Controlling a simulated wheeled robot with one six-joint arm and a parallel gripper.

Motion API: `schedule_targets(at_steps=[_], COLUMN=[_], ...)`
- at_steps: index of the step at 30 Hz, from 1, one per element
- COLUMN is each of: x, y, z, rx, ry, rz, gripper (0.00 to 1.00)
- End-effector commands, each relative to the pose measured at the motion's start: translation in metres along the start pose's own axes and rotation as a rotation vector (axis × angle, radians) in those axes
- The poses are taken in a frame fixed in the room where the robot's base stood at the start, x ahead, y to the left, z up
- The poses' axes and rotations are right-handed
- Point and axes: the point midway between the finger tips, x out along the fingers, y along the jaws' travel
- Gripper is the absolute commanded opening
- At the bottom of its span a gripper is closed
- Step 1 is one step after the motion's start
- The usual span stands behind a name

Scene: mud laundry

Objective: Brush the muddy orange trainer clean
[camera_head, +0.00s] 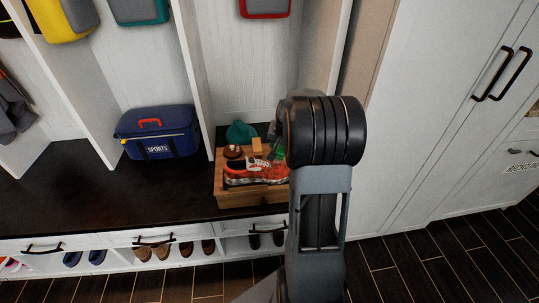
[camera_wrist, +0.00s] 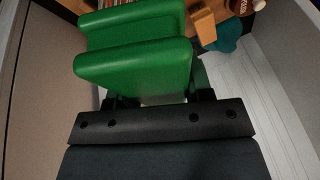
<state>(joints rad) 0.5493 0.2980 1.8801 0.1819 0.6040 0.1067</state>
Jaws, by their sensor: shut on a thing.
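The orange trainer (camera_head: 258,171) sits on a wooden shoe-care box (camera_head: 238,200) on the dark bench, with dark mud-like patches on its side and a pale sole. My gripper (camera_head: 279,153) is at the right end of the box, beside the trainer, mostly hidden by my arm. In the wrist view, the green fingers of my gripper (camera_wrist: 133,42) fill the upper left. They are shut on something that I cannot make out. No brush can be clearly identified. The trainer is not clearly visible in the wrist view.
A teal item (camera_head: 240,132), a wooden block (camera_head: 257,145) and a round brown item (camera_head: 232,152) are behind the trainer. A blue sports bag (camera_head: 158,132) stands left on the bench (camera_head: 110,195). Bare bench lies between bag and box. White partitions (camera_head: 200,75) rise behind.

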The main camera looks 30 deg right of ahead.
Motion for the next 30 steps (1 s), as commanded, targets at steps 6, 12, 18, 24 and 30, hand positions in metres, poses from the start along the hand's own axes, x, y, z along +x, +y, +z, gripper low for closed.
schedule_targets(at_steps=[6, 12, 18, 24, 30], x=[0.018, 0.040, 0.059, 0.069, 0.073], y=[0.000, 0.000, 0.000, -0.001, -0.001], z=[0.008, 0.017, 0.025, 0.029, 0.031], rx=[-0.016, -0.039, -0.055, -0.067, -0.072], ry=[0.009, 0.028, 0.044, 0.055, 0.060], rz=[0.036, 0.084, 0.125, 0.154, 0.168], gripper=[0.28, 0.28, 0.28, 0.28, 0.28])
